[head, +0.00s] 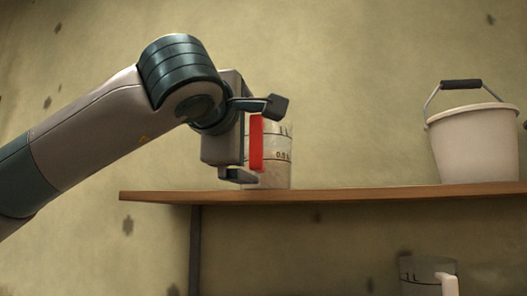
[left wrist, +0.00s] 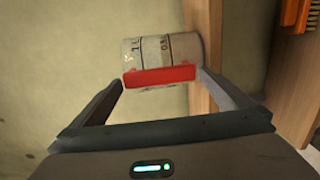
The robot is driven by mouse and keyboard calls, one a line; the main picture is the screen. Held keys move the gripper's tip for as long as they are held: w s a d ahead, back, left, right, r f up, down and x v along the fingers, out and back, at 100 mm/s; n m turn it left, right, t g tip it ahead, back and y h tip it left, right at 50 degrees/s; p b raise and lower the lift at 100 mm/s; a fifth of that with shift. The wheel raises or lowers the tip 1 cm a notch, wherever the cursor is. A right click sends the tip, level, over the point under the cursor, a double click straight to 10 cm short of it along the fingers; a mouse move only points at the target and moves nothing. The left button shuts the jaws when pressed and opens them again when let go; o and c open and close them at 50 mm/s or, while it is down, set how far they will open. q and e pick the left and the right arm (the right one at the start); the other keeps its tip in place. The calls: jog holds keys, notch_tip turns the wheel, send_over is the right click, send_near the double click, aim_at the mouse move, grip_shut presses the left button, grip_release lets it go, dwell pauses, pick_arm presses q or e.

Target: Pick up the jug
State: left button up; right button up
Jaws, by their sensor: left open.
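A clear measuring jug (head: 279,165) with dark markings and a red upright handle (head: 256,142) stands upright on the wooden shelf, near its left end. My left gripper (head: 258,140) is open at the jug's handle side, with one finger above and one below. In the left wrist view, the red handle (left wrist: 160,76) lies across the gap between the open fingertips, with the jug (left wrist: 160,48) just beyond it. Whether the fingers touch the handle cannot be told. My right gripper is not in view.
The wooden shelf (head: 370,197) runs to the right edge. A white bucket (head: 474,146) with a raised handle stands on its right part. Below the shelf is another clear jug (head: 415,277) with a white handle. An orange brush (left wrist: 297,14) shows in the wrist view's upper right corner.

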pick_arm(q)
jog(key=shift+x, duration=0.8)
jog(key=shift+s, duration=0.1)
jog(key=c, duration=1)
jog(key=shift+r, duration=0.25)
